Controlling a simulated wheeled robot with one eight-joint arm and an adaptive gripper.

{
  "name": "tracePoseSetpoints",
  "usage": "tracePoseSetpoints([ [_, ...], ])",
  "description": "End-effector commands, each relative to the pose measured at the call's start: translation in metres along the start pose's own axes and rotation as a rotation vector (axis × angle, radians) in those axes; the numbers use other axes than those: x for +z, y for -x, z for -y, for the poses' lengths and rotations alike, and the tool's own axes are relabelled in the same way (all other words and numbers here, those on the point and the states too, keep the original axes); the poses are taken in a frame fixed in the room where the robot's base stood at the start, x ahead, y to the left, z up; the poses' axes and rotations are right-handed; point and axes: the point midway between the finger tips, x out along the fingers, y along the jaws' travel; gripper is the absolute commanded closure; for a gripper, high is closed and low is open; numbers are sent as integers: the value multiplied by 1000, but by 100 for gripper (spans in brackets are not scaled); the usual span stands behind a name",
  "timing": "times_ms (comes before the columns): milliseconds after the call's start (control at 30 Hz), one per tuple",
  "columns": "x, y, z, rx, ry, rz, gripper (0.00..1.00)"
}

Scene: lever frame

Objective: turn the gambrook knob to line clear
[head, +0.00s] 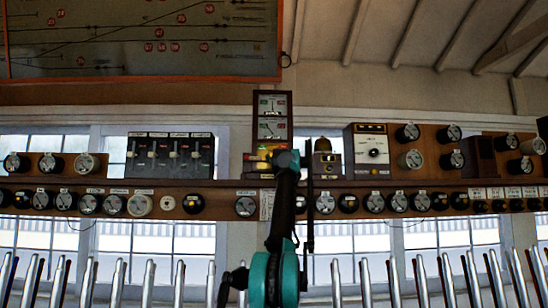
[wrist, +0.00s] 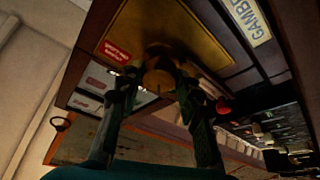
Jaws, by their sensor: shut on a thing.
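The gambrook knob (wrist: 160,76) is a round brass-coloured knob on a yellow plate (wrist: 185,30). A label beginning "GAMB" (wrist: 248,22) is beside the plate. In the wrist view, my gripper (wrist: 157,84) has a finger on each side of the knob and is shut on it. The knob's pointing direction is too dark to read. In the head view, my gripper (head: 287,160) is at the shelf, in front of the block instrument (head: 262,165). My arm hides the knob there.
A two-dial indicator (head: 272,117) stands above the instrument. A row of upright levers (head: 365,280) runs below the shelf. A red button (wrist: 222,106) is near my right finger.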

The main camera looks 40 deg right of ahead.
Motion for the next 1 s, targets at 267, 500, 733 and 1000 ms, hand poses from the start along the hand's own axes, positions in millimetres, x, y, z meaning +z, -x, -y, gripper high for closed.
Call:
tracePoseSetpoints([
  [267,0,0,0,-23,55,0,94],
  [500,0,0,0,-29,68,0,94],
  [733,0,0,0,-28,68,1,94],
  [1000,0,0,0,-28,67,0,44],
])
